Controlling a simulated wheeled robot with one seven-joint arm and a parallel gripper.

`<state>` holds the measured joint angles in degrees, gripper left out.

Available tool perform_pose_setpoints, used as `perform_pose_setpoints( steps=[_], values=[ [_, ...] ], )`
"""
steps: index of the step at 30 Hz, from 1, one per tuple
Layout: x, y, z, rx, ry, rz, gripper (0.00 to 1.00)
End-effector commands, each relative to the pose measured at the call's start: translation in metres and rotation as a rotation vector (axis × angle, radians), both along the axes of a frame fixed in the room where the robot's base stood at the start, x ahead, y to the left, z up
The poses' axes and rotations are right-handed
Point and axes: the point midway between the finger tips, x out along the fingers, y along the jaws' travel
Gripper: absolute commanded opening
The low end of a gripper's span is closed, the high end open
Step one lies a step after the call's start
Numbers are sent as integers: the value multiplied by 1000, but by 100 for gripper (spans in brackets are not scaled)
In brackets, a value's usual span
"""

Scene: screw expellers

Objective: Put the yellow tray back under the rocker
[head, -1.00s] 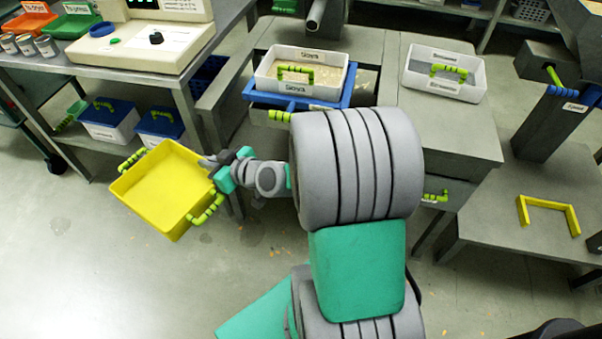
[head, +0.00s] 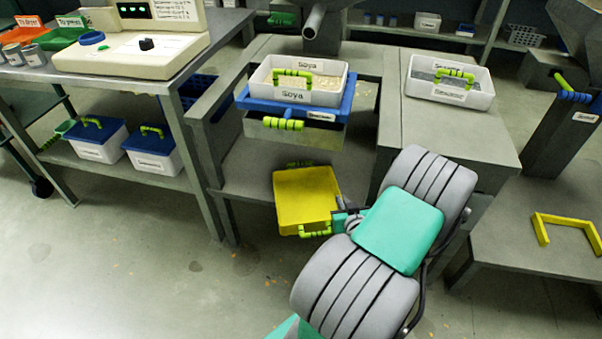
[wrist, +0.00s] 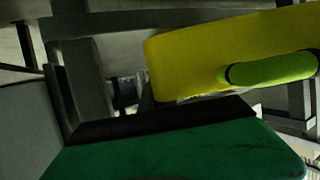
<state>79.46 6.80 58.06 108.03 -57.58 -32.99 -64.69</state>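The yellow tray (head: 305,198) is a shallow box with green handles on its near and far sides. In the head view it hangs at the lower shelf of the middle bench; its far part overlaps the shelf. My gripper (head: 341,221) is at the tray's near right corner, shut on it, with the fingers partly hidden. In the wrist view the tray's yellow side (wrist: 195,65) and a green handle (wrist: 272,70) lie just beyond a dark green gripper part. I cannot tell for sure which fixture is the rocker.
A Soya bin (head: 342,78) sits on a blue tray (head: 247,100) above a grey drawer (head: 270,130) with a green handle. A second white bin (head: 483,92) stands right. A yellow bracket (head: 541,228) lies on the low right table (head: 500,235).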

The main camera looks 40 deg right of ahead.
Motion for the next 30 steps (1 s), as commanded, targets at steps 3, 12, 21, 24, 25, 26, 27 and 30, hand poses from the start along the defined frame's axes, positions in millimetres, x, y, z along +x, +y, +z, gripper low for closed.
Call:
perform_pose_setpoints(
  steps=[3,12,21,24,25,26,27,30],
  values=[
    [14,-11,2,0,0,-2,0],
    [83,-49,2,-3,-2,-1,0],
    [147,-87,0,-1,-3,-4,0],
    [155,-92,0,1,-2,-6,0],
    [156,-93,-3,2,-1,-7,0],
    [156,-93,-7,2,-1,-7,0],
    [156,-93,-14,4,-1,-7,0],
    [156,-93,-32,3,-1,-8,0]
  ],
)
